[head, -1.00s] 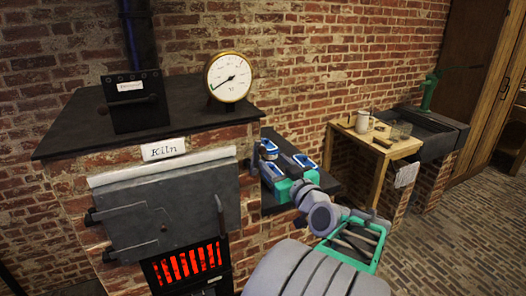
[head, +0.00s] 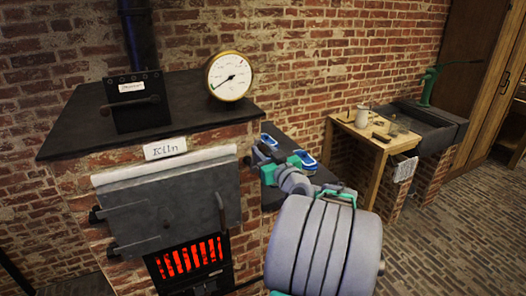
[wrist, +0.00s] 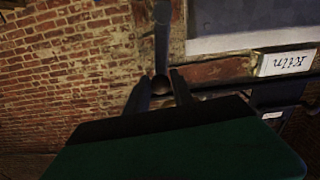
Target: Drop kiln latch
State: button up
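The kiln (head: 165,150) stands at left in the head view with its grey door (head: 165,215) shut down over the front. A grey bar (wrist: 162,35) with a dark round end (wrist: 160,85), apparently the latch, shows in the upside-down wrist view. It stands upright beside the door's edge, round end uppermost. My gripper (wrist: 160,88) is open, with one finger on each side of that round end; contact cannot be told. In the head view my gripper (head: 252,160) is small at the kiln's front right corner, where the bar is hard to make out.
A round gauge (head: 230,76) stands on the kiln top. The fire grate (head: 190,258) glows below the door. A wooden bench (head: 365,143) and sink stand farther right, with open floor in front.

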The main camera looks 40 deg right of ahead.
grip_shut()
dwell(1.0)
